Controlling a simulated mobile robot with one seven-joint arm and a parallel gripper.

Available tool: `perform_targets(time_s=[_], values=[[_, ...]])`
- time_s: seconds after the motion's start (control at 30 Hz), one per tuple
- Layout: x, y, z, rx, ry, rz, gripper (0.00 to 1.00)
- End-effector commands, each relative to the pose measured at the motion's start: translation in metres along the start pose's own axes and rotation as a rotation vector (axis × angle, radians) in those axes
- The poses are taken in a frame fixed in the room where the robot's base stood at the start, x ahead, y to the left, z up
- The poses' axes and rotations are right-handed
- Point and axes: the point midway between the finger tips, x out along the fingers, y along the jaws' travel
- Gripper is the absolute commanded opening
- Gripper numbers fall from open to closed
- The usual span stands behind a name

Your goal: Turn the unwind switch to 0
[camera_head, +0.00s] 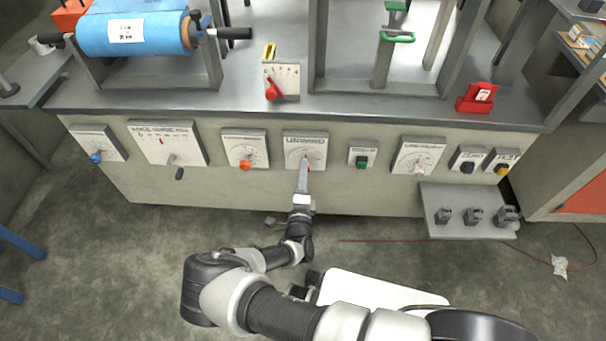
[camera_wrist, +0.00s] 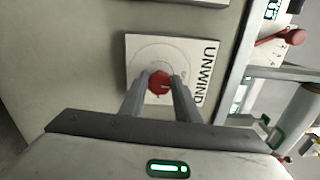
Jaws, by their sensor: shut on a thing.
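The unwind switch is a red round knob (camera_wrist: 160,84) on a white plate (camera_wrist: 190,58) lettered UNWIND, seen turned sideways in the wrist view. In the head view the same plate (camera_head: 318,141) is on the machine's front panel, left of the green switch. My gripper (camera_wrist: 160,88) is shut on the red knob, one finger on each side of it. In the head view my gripper (camera_head: 304,168) reaches up to the plate and hides most of the knob. The scale marks and the knob's setting are too small to read.
An orange knob (camera_head: 245,165) is to the left and a green switch (camera_head: 362,161) to the right on the same panel. A red lever (camera_head: 271,92) stands on the worktop above. A grey shelf with several dark pieces (camera_head: 436,197) juts out at lower right.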

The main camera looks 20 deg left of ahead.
Motion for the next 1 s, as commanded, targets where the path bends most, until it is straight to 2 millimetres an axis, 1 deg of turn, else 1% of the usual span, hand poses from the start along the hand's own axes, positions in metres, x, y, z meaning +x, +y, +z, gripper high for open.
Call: perform_targets(time_s=[0.3, 0.73, 0.77, 0.8, 0.87, 1.0], values=[[0.0000, 0.0005, -0.0009, -0.079, 0.001, 0.001, 0.07], [0.0001, 0.0003, -0.0011, -0.088, 0.002, 0.000, 0.07], [0.0001, 0.0003, -0.0011, -0.087, 0.002, 0.000, 0.32], [0.0001, 0.0003, -0.0010, -0.087, 0.001, 0.000, 0.39], [0.0001, 0.0003, -0.0009, -0.087, 0.001, 0.000, 0.48], [0.0000, 0.0003, -0.0006, -0.086, 0.001, 0.000, 0.48]])
